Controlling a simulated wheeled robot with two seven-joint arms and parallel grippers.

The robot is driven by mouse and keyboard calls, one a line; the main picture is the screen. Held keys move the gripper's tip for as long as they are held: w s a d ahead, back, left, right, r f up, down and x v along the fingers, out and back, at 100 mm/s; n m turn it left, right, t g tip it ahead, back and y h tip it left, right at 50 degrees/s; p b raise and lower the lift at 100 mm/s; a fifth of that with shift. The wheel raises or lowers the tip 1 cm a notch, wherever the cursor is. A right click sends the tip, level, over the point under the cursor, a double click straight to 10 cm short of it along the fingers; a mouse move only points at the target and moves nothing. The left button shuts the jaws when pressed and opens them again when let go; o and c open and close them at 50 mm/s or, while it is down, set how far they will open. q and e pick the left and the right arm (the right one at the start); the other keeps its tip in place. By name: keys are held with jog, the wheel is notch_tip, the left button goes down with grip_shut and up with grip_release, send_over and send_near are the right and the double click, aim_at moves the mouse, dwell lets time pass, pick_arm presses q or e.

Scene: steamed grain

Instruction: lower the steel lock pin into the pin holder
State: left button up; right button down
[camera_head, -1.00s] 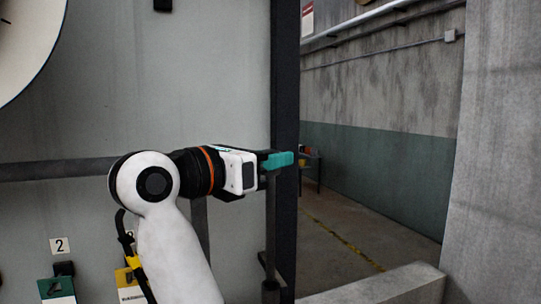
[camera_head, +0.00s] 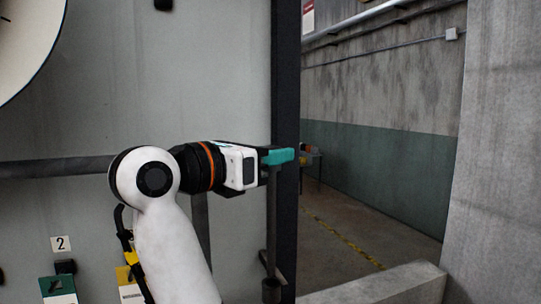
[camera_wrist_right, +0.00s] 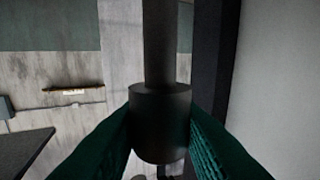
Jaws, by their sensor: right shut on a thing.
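My right gripper (camera_head: 279,157), with teal fingers, is shut on the steel lock pin (camera_head: 271,205) at its upper end. The pin is a thin dark rod that hangs upright below the fingers, beside the dark door post. The pin holder (camera_head: 271,289) is a small dark cup at the lower end of the rod; I cannot tell whether the tip is inside it. In the right wrist view, the pin's thick dark collar (camera_wrist_right: 160,118) sits between the two teal fingers, with the shaft above it in the picture. My left gripper is not in view.
A grey panel with a dark horizontal bar (camera_head: 60,168) fills the left. A number 2 label (camera_head: 61,243) sits above a green tag (camera_head: 57,285). The dark door post (camera_head: 286,110) stands by the pin. A low concrete ledge (camera_head: 385,285) and open corridor lie right.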

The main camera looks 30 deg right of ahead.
jog(key=shift+f+b, duration=0.4)
jog(key=shift+b, duration=0.15)
dwell(1.1)
